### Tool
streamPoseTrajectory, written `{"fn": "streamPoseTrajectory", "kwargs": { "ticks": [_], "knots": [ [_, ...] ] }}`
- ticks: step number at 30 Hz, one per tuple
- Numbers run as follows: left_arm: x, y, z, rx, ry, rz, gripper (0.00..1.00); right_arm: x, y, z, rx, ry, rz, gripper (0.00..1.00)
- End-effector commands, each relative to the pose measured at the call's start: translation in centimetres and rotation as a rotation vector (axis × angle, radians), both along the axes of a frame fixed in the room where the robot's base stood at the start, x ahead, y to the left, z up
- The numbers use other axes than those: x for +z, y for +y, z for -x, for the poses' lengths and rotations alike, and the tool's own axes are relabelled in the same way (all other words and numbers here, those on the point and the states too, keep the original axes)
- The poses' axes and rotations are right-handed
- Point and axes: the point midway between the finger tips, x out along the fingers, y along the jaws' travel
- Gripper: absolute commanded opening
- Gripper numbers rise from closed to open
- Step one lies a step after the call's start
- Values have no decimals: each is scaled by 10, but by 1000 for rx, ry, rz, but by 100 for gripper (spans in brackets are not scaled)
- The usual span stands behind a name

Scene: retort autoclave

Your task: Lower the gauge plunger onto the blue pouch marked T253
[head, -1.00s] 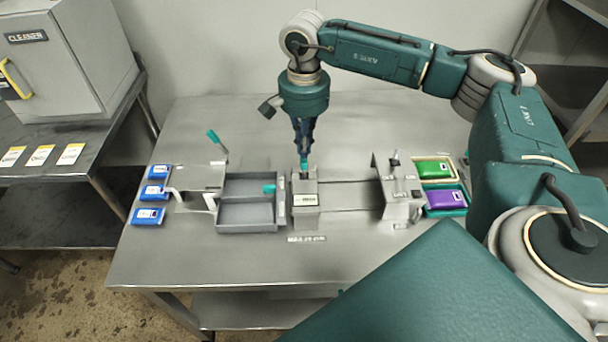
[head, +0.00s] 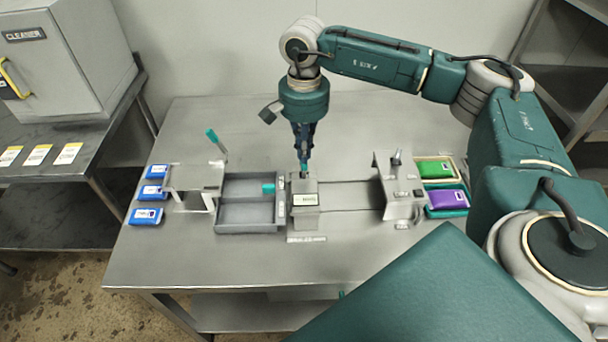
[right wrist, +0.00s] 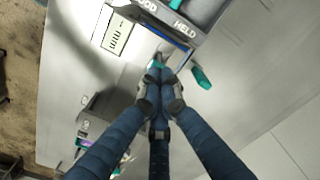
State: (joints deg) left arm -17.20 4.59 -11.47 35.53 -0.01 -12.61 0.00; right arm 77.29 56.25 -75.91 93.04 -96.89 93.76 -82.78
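The gauge (head: 305,200), a grey metal block with a small display, stands at the middle of the table. My right gripper (head: 303,166) is directly above its back edge, pointing down. In the right wrist view the fingers (right wrist: 160,80) come together at the small teal-tipped plunger (right wrist: 156,62) and look shut on it. A thin blue strip (right wrist: 175,50) shows just beyond; I cannot tell if it is a pouch. Three blue pouches (head: 153,193) lie in a column at the table's left edge; their marks are too small to read. My left gripper is not in view.
A grey two-part tray (head: 248,228) lies left of the gauge. A metal stand with a teal lever (head: 212,136) is farther left. On the right are another stand (head: 398,190), a green pouch (head: 434,169) and a purple pouch (head: 446,199). The table's back is clear.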

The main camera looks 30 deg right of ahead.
Motion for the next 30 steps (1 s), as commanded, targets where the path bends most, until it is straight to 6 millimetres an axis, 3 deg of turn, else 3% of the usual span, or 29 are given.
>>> {"fn": "streamPoseTrajectory", "kwargs": {
  "ticks": [8,30],
  "knots": [
    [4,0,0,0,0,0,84,5,0,0,0,1,0,0],
    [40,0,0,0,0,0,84,65,0,0,0,1,0,0]
  ]
}}
